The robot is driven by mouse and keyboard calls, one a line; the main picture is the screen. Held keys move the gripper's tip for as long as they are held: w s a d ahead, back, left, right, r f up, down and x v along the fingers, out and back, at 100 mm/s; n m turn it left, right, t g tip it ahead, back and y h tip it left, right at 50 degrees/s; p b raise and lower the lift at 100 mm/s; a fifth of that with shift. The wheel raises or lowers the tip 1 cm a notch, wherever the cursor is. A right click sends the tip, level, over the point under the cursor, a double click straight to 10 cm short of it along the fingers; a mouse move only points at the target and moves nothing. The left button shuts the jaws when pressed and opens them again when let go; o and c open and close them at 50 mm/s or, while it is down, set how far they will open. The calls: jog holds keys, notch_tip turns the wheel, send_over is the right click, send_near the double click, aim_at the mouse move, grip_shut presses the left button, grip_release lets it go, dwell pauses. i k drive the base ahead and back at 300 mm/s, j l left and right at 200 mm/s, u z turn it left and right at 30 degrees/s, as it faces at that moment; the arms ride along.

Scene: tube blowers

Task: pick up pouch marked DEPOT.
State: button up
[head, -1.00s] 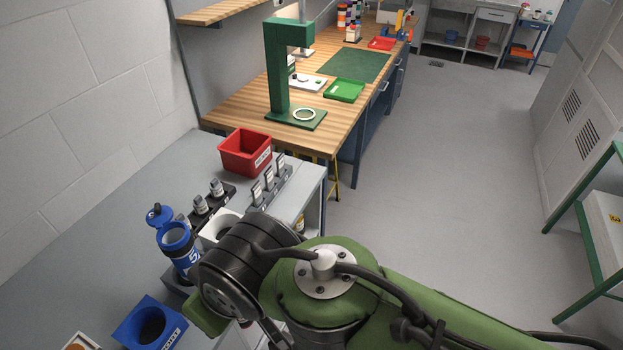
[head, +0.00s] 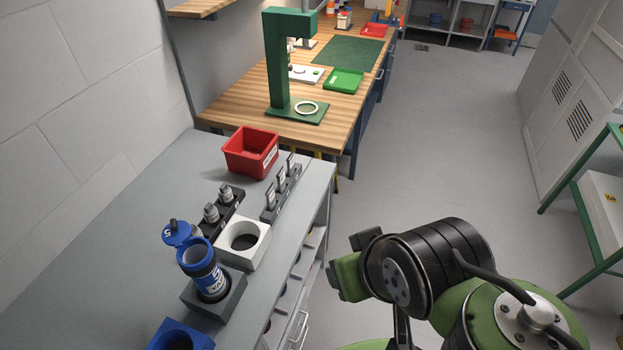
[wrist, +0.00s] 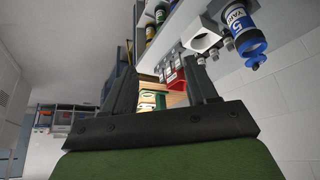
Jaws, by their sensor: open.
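I cannot make out a pouch marked DEPOT in either view. In the wrist view my gripper (wrist: 160,78) is open and empty, its two dark fingers spread apart. A blue-lidded container marked YARD and 5 (head: 204,270), lid open, stands in a dark holder on the grey bench; it also shows in the wrist view (wrist: 242,28). In the head view my arm is right of the bench, over the floor.
The grey bench (head: 150,205) holds a red bin (head: 250,152), a white block with a round hole (head: 243,242), dark racks and a blue holed block (head: 180,336). A wooden bench (head: 235,100) with a green stand (head: 278,62) is behind.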

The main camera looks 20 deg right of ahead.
aim_at(280, 175)
jog(key=i+l+u, duration=0.1)
jog(key=u, duration=0.35)
jog(key=i+l+u, duration=0.1)
jog(key=l+u, duration=0.55)
jog(key=u, duration=0.3)
jog(key=l+u, duration=0.3)
jog(key=u, duration=0.2)
